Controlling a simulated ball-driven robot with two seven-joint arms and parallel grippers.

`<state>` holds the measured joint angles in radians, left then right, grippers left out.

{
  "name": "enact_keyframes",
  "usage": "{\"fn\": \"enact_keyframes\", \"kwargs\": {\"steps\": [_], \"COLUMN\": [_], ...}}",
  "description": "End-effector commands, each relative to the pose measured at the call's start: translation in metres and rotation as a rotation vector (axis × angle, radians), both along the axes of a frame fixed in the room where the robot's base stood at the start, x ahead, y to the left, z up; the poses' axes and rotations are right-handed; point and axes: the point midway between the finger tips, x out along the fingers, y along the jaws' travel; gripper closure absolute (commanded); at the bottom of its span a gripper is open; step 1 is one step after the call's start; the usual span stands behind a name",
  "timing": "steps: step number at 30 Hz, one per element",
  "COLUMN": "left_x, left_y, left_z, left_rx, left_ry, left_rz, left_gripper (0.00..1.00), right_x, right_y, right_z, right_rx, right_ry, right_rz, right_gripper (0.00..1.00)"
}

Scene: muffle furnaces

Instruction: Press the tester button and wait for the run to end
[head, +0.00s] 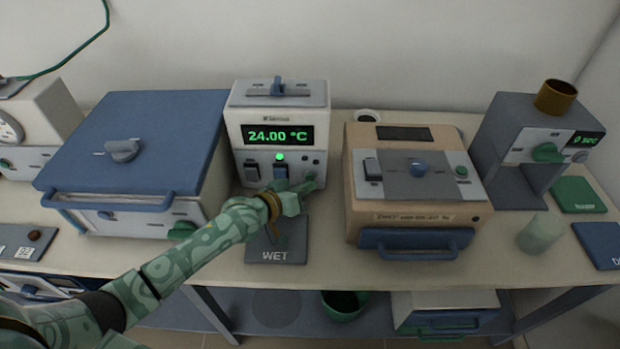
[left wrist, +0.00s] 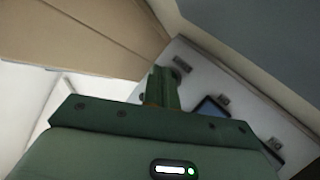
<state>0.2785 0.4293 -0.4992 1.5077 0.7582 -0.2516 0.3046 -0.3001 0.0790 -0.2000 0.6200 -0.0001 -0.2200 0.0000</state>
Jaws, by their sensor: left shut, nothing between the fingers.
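A white instrument (head: 255,135) stands at the back centre, with a green "24.00 °C" readout, a lit green lamp and a row of switches. My left gripper (head: 308,186) is shut and empty, its fingertips at the lower right of this instrument's front panel. I cannot tell whether they touch a control there. In the left wrist view, the shut fingers (left wrist: 163,88) point at a pale panel (left wrist: 215,95) with a dark blue switch. A grey device (head: 510,115) at the right has a display that seems to read "0 sec" and a green knob (head: 546,152). Which device is the tester is not clear.
A blue-lidded furnace (head: 135,130) stands left of the instrument and a tan furnace (head: 405,150) right of it. A grey "WET" mat (head: 277,252) lies in front. A pale green beaker (head: 540,233) stands at the right, near green and blue mats.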

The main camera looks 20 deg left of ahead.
Motion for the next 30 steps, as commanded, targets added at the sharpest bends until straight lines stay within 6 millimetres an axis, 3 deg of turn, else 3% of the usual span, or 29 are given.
{"fn": "enact_keyframes", "kwargs": {"steps": [30], "left_x": [0.0077], "left_y": [0.0023], "left_z": [-0.0005], "left_rx": [-0.001], "left_ry": [0.001], "left_rz": [0.000], "left_gripper": [1.00], "right_x": [-0.0011], "right_y": [-0.0006], "right_z": [-0.0035], "right_rx": [-0.001], "right_ry": [0.003], "right_rz": [0.000], "right_gripper": [0.65]}}
